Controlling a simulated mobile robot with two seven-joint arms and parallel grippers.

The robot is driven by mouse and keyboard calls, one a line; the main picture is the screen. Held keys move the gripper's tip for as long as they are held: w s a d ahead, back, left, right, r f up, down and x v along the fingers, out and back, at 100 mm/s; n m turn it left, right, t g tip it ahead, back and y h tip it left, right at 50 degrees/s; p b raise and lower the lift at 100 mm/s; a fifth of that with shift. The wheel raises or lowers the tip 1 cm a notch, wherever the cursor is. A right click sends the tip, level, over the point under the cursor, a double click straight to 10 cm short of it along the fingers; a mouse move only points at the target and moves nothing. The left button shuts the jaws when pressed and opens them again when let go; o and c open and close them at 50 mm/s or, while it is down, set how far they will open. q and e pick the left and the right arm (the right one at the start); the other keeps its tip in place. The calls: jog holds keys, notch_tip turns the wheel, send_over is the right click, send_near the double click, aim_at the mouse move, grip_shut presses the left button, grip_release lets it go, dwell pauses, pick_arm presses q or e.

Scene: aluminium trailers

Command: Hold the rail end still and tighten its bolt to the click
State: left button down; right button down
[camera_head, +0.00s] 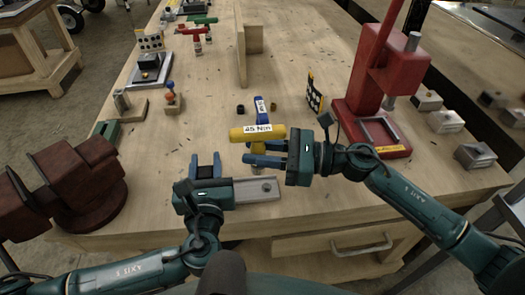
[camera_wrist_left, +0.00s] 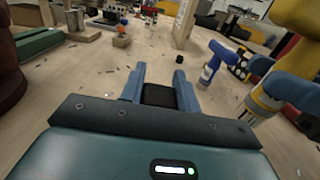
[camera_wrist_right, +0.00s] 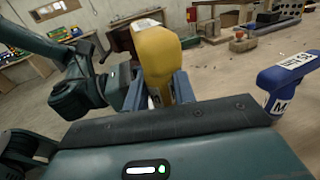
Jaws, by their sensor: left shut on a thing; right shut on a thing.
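The grey metal rail end (camera_head: 257,190) lies flat near the bench's front edge. My left gripper (camera_head: 206,167) is at its left end, shut on it; the gripped part is mostly hidden, with a dark piece (camera_wrist_left: 158,95) between the fingers in the left wrist view. My right gripper (camera_head: 263,154) is shut on the yellow T-handled driver marked 45 Nm (camera_head: 257,132), which stands about upright above the rail end; its yellow body (camera_wrist_right: 157,60) shows between the fingers in the right wrist view. The driver's lower tip is partly hidden, so I cannot tell whether it meets the bolt.
A blue T-handled driver (camera_head: 262,108) stands just behind the yellow one. A red press (camera_head: 372,100) is at the right, with a black card (camera_head: 314,95) beside it. A dark red vise (camera_head: 75,180) is at the left. The middle bench is mostly clear.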

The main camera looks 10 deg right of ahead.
jog(key=n+g, duration=0.1)
jog(key=g, duration=0.1)
jog(key=shift+d+r+n+g+y, duration=0.3)
jog(key=shift+d+n+g, duration=0.1)
jog(key=shift+d+r+n+g, duration=0.15)
jog(key=shift+d+n+g, duration=0.4)
jog(key=shift+g, duration=0.35)
jog(key=shift+s+a+f, duration=0.1)
jog(key=shift+f, duration=3.35)
jog(key=m+t, duration=0.1)
jog(key=t, duration=0.1)
jog(key=m+t, duration=0.2)
jog(key=shift+s+t, duration=0.2)
jog(key=shift+t, duration=0.1)
jog(key=m+t+h, duration=0.2)
jog(key=t, duration=0.1)
jog(key=shift+m+t, duration=0.35)
jog(key=shift+t, duration=0.05)
jog(key=m+t+h, duration=0.2)
jog(key=t, duration=0.1)
jog(key=shift+m+t+h, duration=0.3)
jog(key=shift+t+h, duration=0.1)
jog(key=shift+w+a+r+t, duration=0.1)
jog(key=shift+r+t, duration=0.05)
jog(key=shift+t, duration=0.15)
jog(key=shift+m+t+h, duration=1.6)
jog(key=shift+m+h, duration=0.5)
jog(key=shift+h, duration=0.4)
